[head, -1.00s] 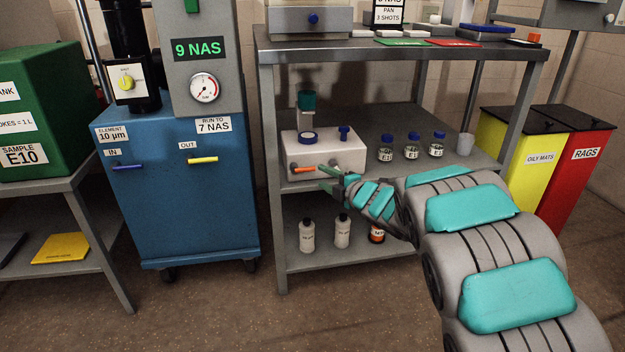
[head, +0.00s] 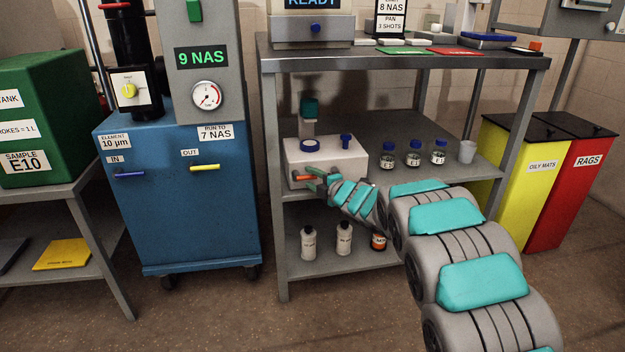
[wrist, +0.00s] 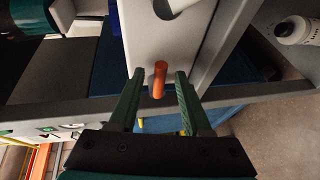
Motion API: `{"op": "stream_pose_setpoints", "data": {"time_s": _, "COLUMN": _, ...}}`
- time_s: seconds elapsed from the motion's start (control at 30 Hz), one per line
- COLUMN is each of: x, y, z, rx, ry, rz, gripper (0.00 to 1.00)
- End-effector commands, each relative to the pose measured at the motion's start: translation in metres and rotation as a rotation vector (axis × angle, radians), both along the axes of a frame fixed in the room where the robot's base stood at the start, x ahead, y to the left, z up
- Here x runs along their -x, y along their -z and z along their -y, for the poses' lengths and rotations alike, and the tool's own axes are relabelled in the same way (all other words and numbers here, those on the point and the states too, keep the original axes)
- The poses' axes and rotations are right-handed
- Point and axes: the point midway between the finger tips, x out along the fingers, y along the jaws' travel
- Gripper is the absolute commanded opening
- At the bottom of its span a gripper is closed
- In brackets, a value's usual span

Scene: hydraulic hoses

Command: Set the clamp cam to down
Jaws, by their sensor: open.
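The clamp cam appears to be the orange lever (head: 304,178) on the front of the white box unit (head: 335,160), on the middle shelf of the grey rack. In the head view it lies about level, pointing sideways. In the wrist view the orange lever (wrist: 159,80) stands between the tips of my open gripper (wrist: 158,88), with a gap to each green finger. My gripper (head: 314,180) is in front of the box at the lever; its fingers partly overlap the lever in the head view.
Small blue-capped jars (head: 414,154) and a grey cup (head: 466,151) stand right of the box. Bottles (head: 344,238) stand on the shelf below. A blue filter cart (head: 180,190) stands left.

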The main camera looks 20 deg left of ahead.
Motion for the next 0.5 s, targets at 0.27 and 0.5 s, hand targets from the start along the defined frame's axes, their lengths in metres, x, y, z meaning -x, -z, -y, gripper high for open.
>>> {"op": "stream_pose_setpoints", "data": {"time_s": 0.27, "x": -0.0001, "y": -0.0001, "z": 0.0003, "rx": 0.0, "ry": 0.001, "rz": 0.0, "gripper": 0.24}}
{"op": "stream_pose_setpoints", "data": {"time_s": 0.5, "x": -0.0002, "y": 0.0, "z": 0.0004, "rx": 0.0, "ry": 0.001, "rz": 0.0, "gripper": 0.0}}
